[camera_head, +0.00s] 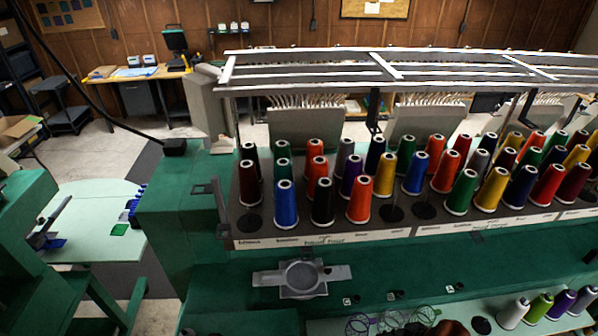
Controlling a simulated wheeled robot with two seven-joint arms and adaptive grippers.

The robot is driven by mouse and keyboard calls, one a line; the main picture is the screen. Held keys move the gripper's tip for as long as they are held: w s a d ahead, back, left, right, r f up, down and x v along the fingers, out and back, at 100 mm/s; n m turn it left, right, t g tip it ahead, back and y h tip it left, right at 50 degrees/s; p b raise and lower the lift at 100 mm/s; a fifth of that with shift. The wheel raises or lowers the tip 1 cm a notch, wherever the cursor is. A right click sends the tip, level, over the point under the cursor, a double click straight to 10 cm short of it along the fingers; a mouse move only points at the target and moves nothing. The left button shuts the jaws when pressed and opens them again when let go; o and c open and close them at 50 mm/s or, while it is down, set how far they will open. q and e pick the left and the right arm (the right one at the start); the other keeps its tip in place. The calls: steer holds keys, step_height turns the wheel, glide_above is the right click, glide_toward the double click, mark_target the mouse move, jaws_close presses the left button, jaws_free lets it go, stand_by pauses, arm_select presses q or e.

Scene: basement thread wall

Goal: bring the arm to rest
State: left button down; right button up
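Neither of my grippers and no part of my arms that I can make out shows in the head view. In front stands a green machine with a dark thread rack (300,226) full of upright cones. A blue cone (285,206), a black cone (322,204) and an orange cone (359,203) stand in its front row. Empty dark discs show between some cones. A grey round holder (301,276) sits on the green ledge below the rack.
A metal frame (400,72) spans above the cones. Loose cones, one of them lime green (538,308), stand at the lower right. A pale green table (92,225) is at the left. A wooden desk (140,73) stands at the back, with open floor before it.

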steer(key=s+d+f+m+h, duration=0.3)
steer(key=s+d+f+m, duration=0.15)
steer(key=s+m, duration=0.2)
steer(key=s+d+f+m+h, duration=0.3)
steer(key=s+d+m, duration=0.3)
steer(key=s, duration=0.1)
step_height(320, 180, down, 35)
steer(key=n+g+y+b, duration=0.1)
steer(key=b, duration=0.6)
steer(key=s+f+b, duration=0.2)
steer(key=s+f, duration=0.8)
steer(key=f, duration=0.2)
steer(key=s+a+f+g+b, duration=0.1)
steer(key=s+f+b, duration=0.2)
steer(key=s+f, duration=0.7)
step_height(320, 180, down, 3)
steer(key=shift+f+n+g+b, duration=0.1)
steer(key=shift+n+g+b, duration=0.2)
steer(key=shift+n, duration=0.05)
